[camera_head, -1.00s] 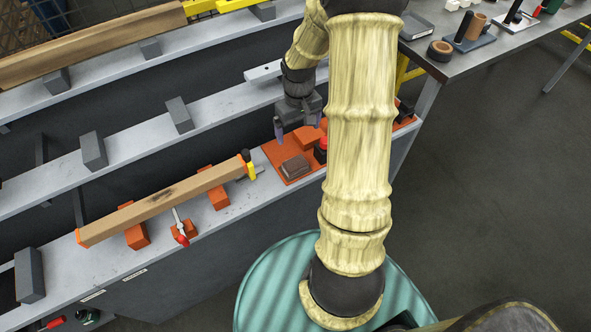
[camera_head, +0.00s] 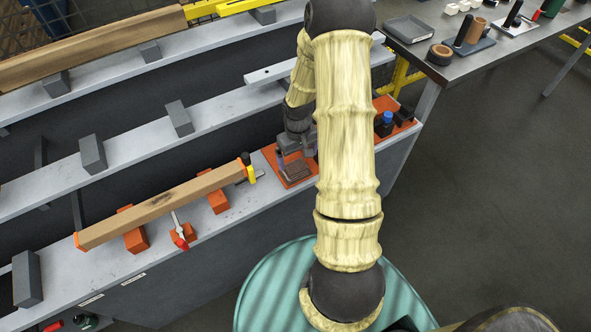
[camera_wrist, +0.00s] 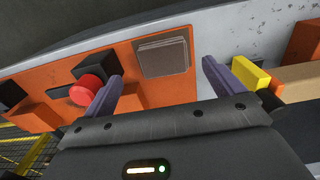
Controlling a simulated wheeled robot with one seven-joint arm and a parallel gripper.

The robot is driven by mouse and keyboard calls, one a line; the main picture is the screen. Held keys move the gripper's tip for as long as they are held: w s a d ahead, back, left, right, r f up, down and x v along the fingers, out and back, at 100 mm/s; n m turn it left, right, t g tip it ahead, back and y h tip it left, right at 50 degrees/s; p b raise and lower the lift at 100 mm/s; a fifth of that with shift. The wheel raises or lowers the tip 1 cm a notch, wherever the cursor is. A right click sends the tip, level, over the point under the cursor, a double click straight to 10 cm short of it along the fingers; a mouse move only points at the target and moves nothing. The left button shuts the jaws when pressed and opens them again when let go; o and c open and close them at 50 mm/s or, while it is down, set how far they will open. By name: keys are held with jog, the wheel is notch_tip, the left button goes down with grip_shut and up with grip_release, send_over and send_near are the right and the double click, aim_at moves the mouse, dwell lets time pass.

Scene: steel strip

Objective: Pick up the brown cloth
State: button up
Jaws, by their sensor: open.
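The brown cloth (camera_wrist: 163,56) is a flat, folded square lying on an orange mat (camera_wrist: 132,52) on the steel strip. In the head view the cloth (camera_head: 297,170) shows just below my gripper (camera_head: 291,157), partly covered by it. In the wrist view my gripper (camera_wrist: 162,80) is open, with one purple-grey finger on each side of the cloth's near edge. The cloth lies between and beyond the fingertips. I cannot tell how high the fingertips are above it.
A red round knob (camera_wrist: 87,89) is close beside the left finger in the wrist view. A wooden beam (camera_head: 160,206) lies on orange blocks left of the mat. A side table (camera_head: 460,60) with small items stands at the upper right.

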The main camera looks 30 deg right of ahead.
aim_at(295, 167)
jog(key=shift+f, duration=0.65)
jog(key=shift+w+a+f, duration=0.15)
jog(key=shift+w+f, duration=0.05)
jog(key=shift+f, duration=1.15)
jog(key=shift+w+a+f, duration=0.1)
jog(key=shift+w+f, duration=0.05)
jog(key=shift+f, duration=1.15)
jog(key=shift+c, duration=0.4)
jog(key=c, duration=1)
